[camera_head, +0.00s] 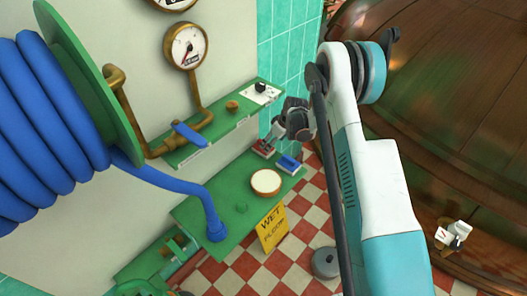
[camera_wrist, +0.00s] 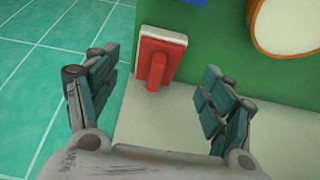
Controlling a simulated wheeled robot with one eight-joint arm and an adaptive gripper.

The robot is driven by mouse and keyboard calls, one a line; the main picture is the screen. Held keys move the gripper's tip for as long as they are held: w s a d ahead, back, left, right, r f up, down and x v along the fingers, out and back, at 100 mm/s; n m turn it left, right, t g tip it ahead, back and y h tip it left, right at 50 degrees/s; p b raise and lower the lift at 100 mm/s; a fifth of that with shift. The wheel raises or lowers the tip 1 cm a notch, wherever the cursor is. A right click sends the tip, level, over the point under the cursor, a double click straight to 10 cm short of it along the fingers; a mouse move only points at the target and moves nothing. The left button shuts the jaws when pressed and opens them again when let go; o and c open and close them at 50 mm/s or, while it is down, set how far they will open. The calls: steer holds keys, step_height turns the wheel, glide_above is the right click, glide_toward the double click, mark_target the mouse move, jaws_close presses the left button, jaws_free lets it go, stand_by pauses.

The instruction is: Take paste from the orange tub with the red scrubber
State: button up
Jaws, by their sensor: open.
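The red scrubber (camera_wrist: 147,58), a flat block with a raised red handle, lies at the edge of the green shelf (camera_wrist: 222,55) in the wrist view. It also shows in the head view (camera_head: 262,149), partly near my gripper. My gripper (camera_head: 283,131) is open, with its two fingers apart on either side of the wrist view (camera_wrist: 158,100); the scrubber lies beyond them, and nothing is held. The round orange tub (camera_wrist: 254,38) of pale paste is at the upper right of the wrist view and stands on the lower green shelf in the head view (camera_head: 266,194).
An upper green shelf (camera_head: 215,128) with pipes and a blue lever (camera_head: 190,135) is above. A blue hose (camera_head: 170,178), a yellow wet-floor sign (camera_head: 272,230) and a large copper kettle (camera_head: 450,110) are around.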

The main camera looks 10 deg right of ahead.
steer(key=shift+w+a+b, duration=0.4)
steer(key=shift+w+a, duration=0.6)
steer(key=shift+w, duration=0.3)
steer(key=b+x, duration=0.2)
steer(key=x, duration=0.3)
steer(key=c, duration=1.2)
